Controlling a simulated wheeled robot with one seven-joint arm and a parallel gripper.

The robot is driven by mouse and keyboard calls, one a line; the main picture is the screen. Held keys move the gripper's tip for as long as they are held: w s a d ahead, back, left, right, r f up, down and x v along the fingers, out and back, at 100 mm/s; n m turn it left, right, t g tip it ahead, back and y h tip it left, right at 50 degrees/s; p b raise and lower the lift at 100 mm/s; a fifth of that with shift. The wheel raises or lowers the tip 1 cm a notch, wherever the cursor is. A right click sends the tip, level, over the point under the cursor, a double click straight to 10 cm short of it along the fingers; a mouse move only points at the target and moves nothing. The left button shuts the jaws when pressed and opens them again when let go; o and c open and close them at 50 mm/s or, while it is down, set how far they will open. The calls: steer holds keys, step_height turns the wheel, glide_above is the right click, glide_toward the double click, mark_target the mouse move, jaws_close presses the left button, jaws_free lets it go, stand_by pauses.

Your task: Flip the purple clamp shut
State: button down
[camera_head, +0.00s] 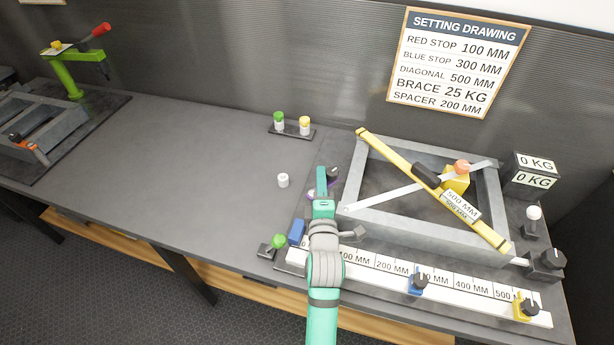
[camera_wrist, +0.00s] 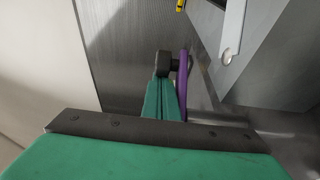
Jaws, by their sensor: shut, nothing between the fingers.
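The purple clamp shows as a purple bar (camera_wrist: 184,88) in the wrist view, just right of my gripper (camera_wrist: 163,98). A dark rounded piece (camera_wrist: 165,63) lies at the fingertips; I cannot tell whether they touch it. In the head view only a small purple part (camera_head: 310,195) of the clamp shows, mostly hidden behind my teal gripper (camera_head: 321,180). My gripper is shut and empty, beside the clamp at the left side of the grey frame (camera_head: 352,170). Whether the clamp is open or shut is hard to see.
A ruler rail (camera_head: 445,283) with a blue stop (camera_head: 417,283) and a yellow stop (camera_head: 526,307) runs along the front. A green knob (camera_head: 278,241) and a white cylinder (camera_head: 283,181) stand left of my arm.

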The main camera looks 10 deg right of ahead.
steer(key=shift+s+d, duration=0.65)
steer(key=shift+s, duration=0.5)
steer(key=shift+r, duration=0.1)
stand_by(0.9)
